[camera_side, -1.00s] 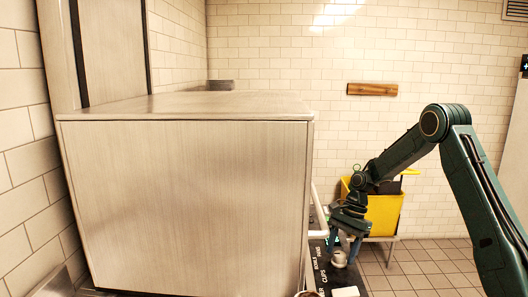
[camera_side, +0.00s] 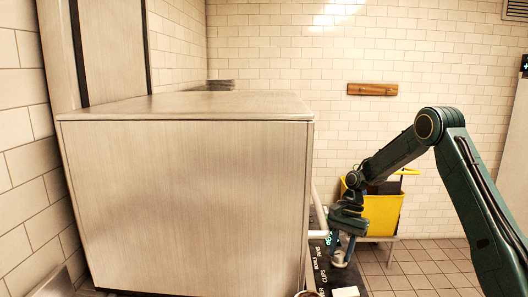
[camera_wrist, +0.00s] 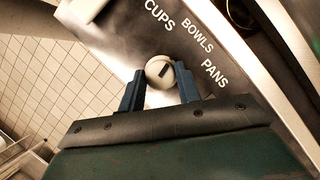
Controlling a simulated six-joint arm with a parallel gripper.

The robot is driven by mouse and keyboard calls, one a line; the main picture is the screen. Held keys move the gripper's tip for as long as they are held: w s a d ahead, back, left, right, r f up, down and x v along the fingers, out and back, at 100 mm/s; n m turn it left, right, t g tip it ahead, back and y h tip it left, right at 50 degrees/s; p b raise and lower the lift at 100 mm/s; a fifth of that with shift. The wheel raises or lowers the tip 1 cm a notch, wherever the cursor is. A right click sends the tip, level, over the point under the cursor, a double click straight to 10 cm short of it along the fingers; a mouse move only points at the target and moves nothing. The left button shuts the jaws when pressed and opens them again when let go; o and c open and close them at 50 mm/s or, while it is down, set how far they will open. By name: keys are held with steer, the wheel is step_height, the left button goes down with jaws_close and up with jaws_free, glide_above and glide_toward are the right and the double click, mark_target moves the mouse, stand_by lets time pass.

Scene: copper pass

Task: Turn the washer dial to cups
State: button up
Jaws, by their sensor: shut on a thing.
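The washer dial (camera_wrist: 158,70) is a round cream knob with a short dark mark on its face, in the upper middle of the wrist view. The mark slants; which label it points at is hard to tell. The labels CUPS, BOWLS and PANS arc around it on the dark panel (camera_wrist: 125,45). My gripper (camera_wrist: 160,82) has its two blue fingers on either side of the knob, shut on it. In the side view the dial (camera_side: 339,262) shows as a small pale shape below my gripper (camera_side: 342,246), and the lettered panel (camera_side: 320,272) lies beside it.
The large steel washer body (camera_side: 190,200) fills the left of the side view, close to my gripper. A wooden strip (camera_side: 372,89) is on the back wall. Open floor lies to the right.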

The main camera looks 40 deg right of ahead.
steer(key=shift+n+g, duration=0.4)
steer(key=shift+n, duration=0.8)
steer(key=o, duration=1)
steer(key=shift+c, duration=0.2)
steer(key=shift+w+r, duration=0.1)
steer(key=shift+r, duration=0.05)
steer(key=v, duration=1.1)
steer(key=shift+d+r, duration=0.1)
steer(key=shift+r, duration=0.25)
